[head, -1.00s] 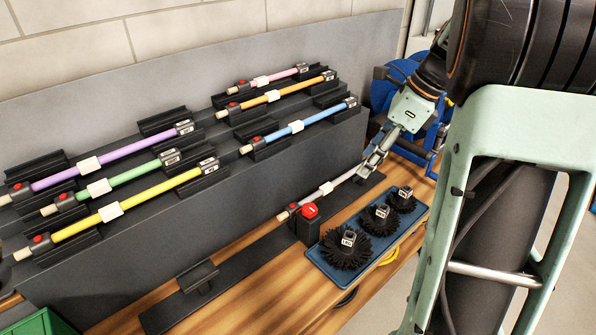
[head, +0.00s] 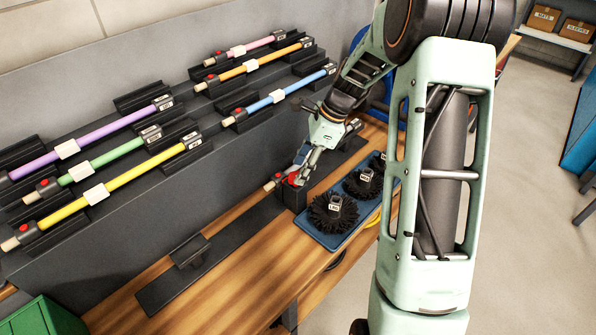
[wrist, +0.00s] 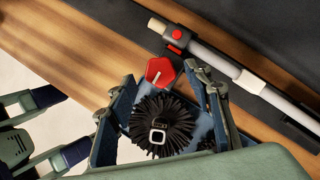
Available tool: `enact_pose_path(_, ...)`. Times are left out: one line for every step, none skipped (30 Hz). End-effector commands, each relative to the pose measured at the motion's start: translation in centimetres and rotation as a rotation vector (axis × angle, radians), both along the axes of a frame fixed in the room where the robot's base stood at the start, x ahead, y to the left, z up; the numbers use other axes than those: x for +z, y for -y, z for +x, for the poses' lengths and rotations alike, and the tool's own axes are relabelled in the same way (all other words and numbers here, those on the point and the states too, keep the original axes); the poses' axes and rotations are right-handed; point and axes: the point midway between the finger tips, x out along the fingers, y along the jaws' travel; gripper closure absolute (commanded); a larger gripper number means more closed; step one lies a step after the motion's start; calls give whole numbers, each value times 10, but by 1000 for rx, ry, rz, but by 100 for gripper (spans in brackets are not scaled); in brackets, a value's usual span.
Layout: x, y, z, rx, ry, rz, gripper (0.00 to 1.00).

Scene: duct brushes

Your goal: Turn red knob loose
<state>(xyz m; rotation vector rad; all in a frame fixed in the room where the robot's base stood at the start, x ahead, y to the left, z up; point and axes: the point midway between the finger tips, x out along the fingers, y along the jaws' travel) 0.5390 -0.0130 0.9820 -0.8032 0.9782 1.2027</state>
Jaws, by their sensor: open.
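The red knob (head: 292,180) sits on a dark block on the bench in the head view, partly hidden by my gripper (head: 300,170). In the wrist view the knob (wrist: 160,71) is a red lobed cap with a pale line. It lies between and just beyond the fingertips of my gripper (wrist: 160,75), which are spread apart. I cannot tell whether either finger touches it. A grey rod (wrist: 240,66) with a small red button lies in a holder right behind the knob; in the head view mostly its pale end (head: 270,185) shows.
A blue tray (head: 326,240) with several round black brushes (head: 332,213) stands close beside the knob. Coloured rods, such as the yellow rod (head: 130,185), rest on the dark stepped rack behind. A green box (head: 40,318) is at bottom left.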

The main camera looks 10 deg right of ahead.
Motion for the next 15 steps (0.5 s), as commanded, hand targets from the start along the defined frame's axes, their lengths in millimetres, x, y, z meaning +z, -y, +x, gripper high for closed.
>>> enact_pose_path(-7,-3,0,0,-3,1,54)
enact_pose_path(-10,-4,0,0,-2,0,54)
enact_pose_path(-14,-6,1,0,-2,0,54)
enact_pose_path(-16,-6,1,-1,-1,0,54)
enact_pose_path(-18,-7,1,-1,-1,0,54)
enact_pose_path(-20,-8,2,0,0,0,54)
enact_pose_path(-21,-9,2,0,0,0,54)
enact_pose_path(-21,-9,2,0,0,0,54)
enact_pose_path(-22,-9,2,0,0,0,54)
enact_pose_path(-22,-9,2,0,0,0,54)
enact_pose_path(-22,-9,2,0,0,0,54)
enact_pose_path(-22,-9,2,0,0,0,54)
enact_pose_path(-22,-9,2,0,0,0,54)
enact_pose_path(-22,-9,2,0,0,0,54)
enact_pose_path(-22,-9,2,0,0,0,54)
